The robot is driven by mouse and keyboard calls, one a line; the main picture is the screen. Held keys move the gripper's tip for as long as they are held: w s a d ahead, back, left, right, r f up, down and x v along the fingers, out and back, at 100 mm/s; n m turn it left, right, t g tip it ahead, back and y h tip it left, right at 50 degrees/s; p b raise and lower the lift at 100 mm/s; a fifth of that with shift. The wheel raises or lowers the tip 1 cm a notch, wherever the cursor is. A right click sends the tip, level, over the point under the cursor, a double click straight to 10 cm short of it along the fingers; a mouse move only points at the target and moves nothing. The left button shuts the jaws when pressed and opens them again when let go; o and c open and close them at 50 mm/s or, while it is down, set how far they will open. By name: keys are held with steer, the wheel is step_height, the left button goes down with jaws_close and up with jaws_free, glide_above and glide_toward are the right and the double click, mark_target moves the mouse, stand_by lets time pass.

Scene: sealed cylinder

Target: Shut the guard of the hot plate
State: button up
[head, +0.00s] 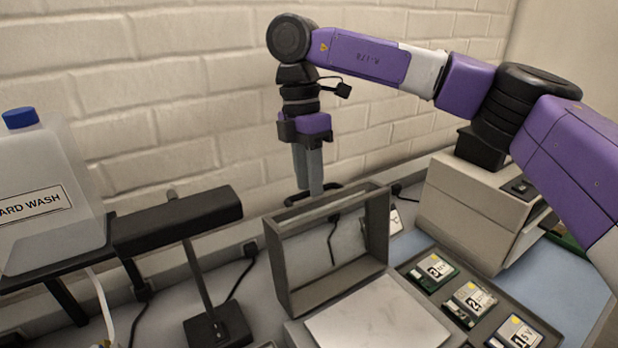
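The guard (284,257) is a grey-brown box-shaped frame with a clear pane, standing upright and open at the back of the hot plate. The hot plate (375,322) has a bare, pale flat top in front of it. A dark curved bar, seemingly a handle (330,187), shows at the guard's upper back edge. My gripper (309,190) points down from above, with its grey fingers just behind the guard's top edge, by this bar. The fingers overlap in this view, so their gap and any contact with the bar cannot be told.
A tray (408,267) of labelled modules lies right of the plate. A beige box-shaped device (465,205) stands behind it, under my arm. A black lamp-like stand (180,222) and a wash container (45,200) are at left. The brick wall is close behind.

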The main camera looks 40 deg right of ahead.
steer(key=shift+c, duration=0.2)
jaws_close()
stand_by(1.3)
